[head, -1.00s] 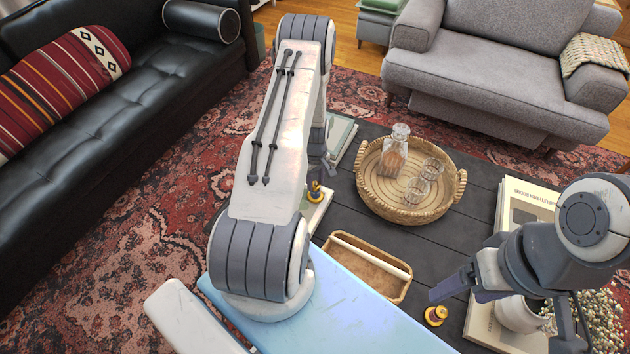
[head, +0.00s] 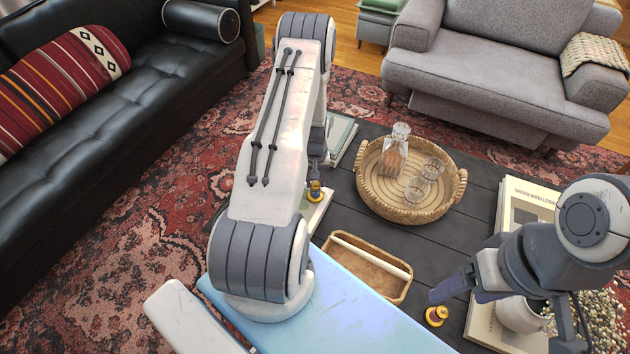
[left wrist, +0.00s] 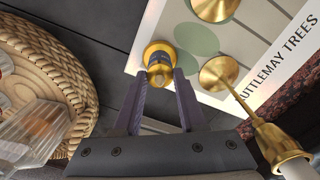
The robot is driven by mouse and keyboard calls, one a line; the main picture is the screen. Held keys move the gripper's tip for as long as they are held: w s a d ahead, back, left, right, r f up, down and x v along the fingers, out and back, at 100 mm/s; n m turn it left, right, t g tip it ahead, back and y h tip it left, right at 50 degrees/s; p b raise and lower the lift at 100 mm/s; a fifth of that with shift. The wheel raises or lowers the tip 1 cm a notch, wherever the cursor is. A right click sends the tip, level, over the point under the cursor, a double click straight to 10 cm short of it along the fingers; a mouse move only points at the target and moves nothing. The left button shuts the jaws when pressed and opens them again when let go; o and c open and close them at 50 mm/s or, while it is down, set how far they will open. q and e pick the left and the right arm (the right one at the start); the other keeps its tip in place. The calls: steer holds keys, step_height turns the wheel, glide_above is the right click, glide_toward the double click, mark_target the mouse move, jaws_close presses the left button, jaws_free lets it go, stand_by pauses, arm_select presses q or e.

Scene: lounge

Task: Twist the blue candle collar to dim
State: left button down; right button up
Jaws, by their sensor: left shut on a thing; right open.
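A small brass candle piece (left wrist: 160,50) with a dark bluish collar (left wrist: 156,68) stands on a pale book in the left wrist view. My left gripper (left wrist: 160,76) is shut on it, one finger on each side of the collar. In the head view the same brass piece (head: 315,192) shows just beyond my left arm, with my left gripper (head: 317,180) directly over it; most of the wrist is hidden behind the arm. My right gripper (head: 437,297) is open and empty, above a second small brass piece with a dark band (head: 436,317).
A tall brass candlestick (left wrist: 270,138) with a white candle stands close right of my left gripper. A wicker tray (head: 372,205) with a decanter (head: 394,150) and glasses is beyond. A wooden box (head: 345,246) lies between the grippers. Books (head: 507,215) and a white vase (head: 520,314) are at right.

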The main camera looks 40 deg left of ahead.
arm_select(q)
steer(key=m, duration=0.5)
stand_by(0.6)
steer(key=shift+c, duration=2.3)
jaws_free()
step_height(320, 180, up, 10)
steer(key=shift+r, duration=0.25)
